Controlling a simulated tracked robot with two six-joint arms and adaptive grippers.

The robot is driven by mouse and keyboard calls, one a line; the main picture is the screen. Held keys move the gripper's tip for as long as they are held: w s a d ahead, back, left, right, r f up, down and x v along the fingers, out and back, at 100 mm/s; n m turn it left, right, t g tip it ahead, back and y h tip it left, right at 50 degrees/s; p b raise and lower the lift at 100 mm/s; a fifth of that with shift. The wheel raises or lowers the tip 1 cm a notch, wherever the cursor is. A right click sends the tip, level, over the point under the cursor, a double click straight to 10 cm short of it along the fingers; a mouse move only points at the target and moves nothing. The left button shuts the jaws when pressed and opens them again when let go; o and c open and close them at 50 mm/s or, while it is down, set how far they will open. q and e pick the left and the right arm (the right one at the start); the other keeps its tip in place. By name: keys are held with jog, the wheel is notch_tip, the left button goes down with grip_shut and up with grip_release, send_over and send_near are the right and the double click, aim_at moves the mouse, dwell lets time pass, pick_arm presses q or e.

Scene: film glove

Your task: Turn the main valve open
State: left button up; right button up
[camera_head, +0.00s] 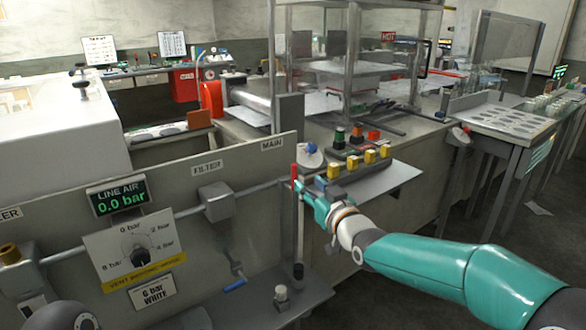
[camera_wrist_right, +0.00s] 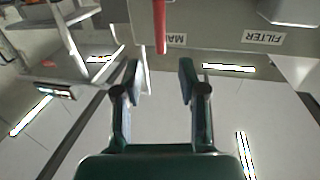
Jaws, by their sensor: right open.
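The main valve's red handle (camera_head: 294,177) stands upright on the pipe, below and right of the MAIN label (camera_head: 272,143). It also shows in the right wrist view as a red bar (camera_wrist_right: 159,25) at the top, in line with the gap between my fingers. My right gripper (camera_head: 304,190) is open beside the handle, with its teal fingers close to it. In the right wrist view the open gripper (camera_wrist_right: 158,75) has nothing between its fingers, and the bar's end lies just beyond the tips. The LINE AIR display (camera_head: 122,197) reads 0.0 bar. My left gripper is out of view.
A grey filter box (camera_head: 216,201) sits on the pipe to the left, with a blue-handled lever (camera_head: 234,285) below it. A pressure dial plate (camera_head: 135,247) is further left.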

aim_at(296, 171)
jog(key=p+x, duration=0.2)
jog(key=x, duration=0.7)
jog(key=shift+w+f, duration=0.1)
jog(key=shift+f, duration=0.05)
grip_shut()
